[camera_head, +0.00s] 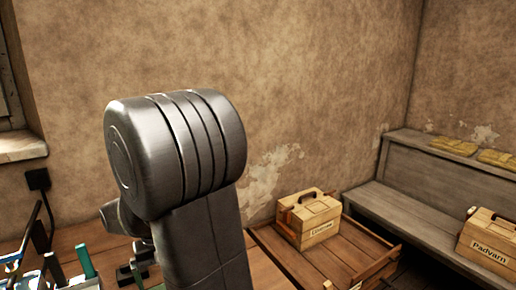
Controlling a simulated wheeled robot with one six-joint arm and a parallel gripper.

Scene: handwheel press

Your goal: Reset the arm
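My arm stands in the middle of the view, with a large grey rounded joint on top and a link running down to the bottom edge. A smaller grey part of my arm shows behind it at the left. Small dark parts sit below that, low beside the link. I cannot tell whether they are my gripper or something on the bench. No fingertips show clearly, and I see nothing held.
A wooden bench (80,238) with green-handled tools (86,262) is at lower left. At right, a labelled wooden box (308,219) stands on a wooden tray-like surface (338,262). A grey bench (405,212) holds a "Padvarn" box (487,247) and yellowish bundles (454,146). The wall is behind.

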